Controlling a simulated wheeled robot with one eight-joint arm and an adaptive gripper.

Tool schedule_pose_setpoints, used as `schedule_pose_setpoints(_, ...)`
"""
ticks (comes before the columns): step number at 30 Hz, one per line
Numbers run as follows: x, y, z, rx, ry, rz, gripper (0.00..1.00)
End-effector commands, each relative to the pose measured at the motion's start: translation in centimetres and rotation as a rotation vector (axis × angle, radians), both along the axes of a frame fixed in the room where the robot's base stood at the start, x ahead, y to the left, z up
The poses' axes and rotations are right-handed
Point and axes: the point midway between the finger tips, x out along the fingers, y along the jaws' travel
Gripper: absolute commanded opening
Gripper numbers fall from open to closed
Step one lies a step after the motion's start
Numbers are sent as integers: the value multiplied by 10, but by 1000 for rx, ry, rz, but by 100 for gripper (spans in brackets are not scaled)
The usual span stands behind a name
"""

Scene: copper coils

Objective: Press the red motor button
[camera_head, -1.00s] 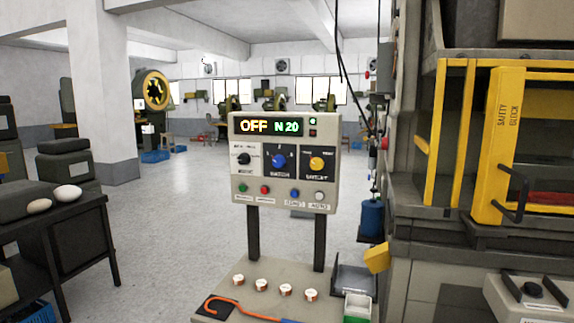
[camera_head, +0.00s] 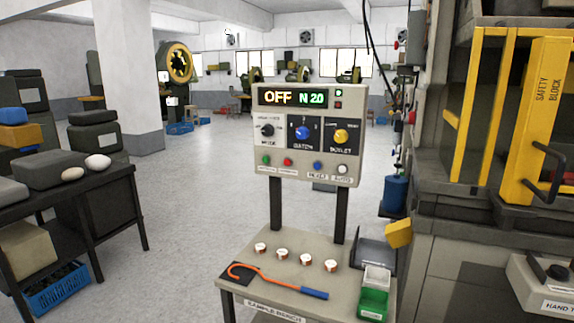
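The control panel (camera_head: 306,133) stands on two dark posts above a small bench. Its display (camera_head: 296,97) reads "OFF" and "N 20". Along its lower edge sit a green button (camera_head: 266,160), a red button (camera_head: 288,161), a blue button (camera_head: 317,166) and a white button (camera_head: 342,169). The small labels under the buttons are too blurred to read surely. Three knobs, black, blue and yellow, sit above them. My gripper is not in view.
The sample bench (camera_head: 238,281) holds several small copper coils (camera_head: 282,253), an orange hook with a blue handle (camera_head: 275,279) and a green bin (camera_head: 373,302). A yellow-framed press (camera_head: 488,110) stands at right. A dark table (camera_head: 120,180) stands at left, with clear floor (camera_head: 190,215) between.

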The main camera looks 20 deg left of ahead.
Motion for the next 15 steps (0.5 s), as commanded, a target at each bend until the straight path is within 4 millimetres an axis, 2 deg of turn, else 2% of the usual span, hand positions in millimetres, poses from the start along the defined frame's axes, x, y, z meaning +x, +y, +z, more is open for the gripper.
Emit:
schedule_pose_setpoints(1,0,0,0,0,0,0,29)
schedule_pose_setpoints(5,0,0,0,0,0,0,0)
schedule_pose_setpoints(15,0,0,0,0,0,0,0)
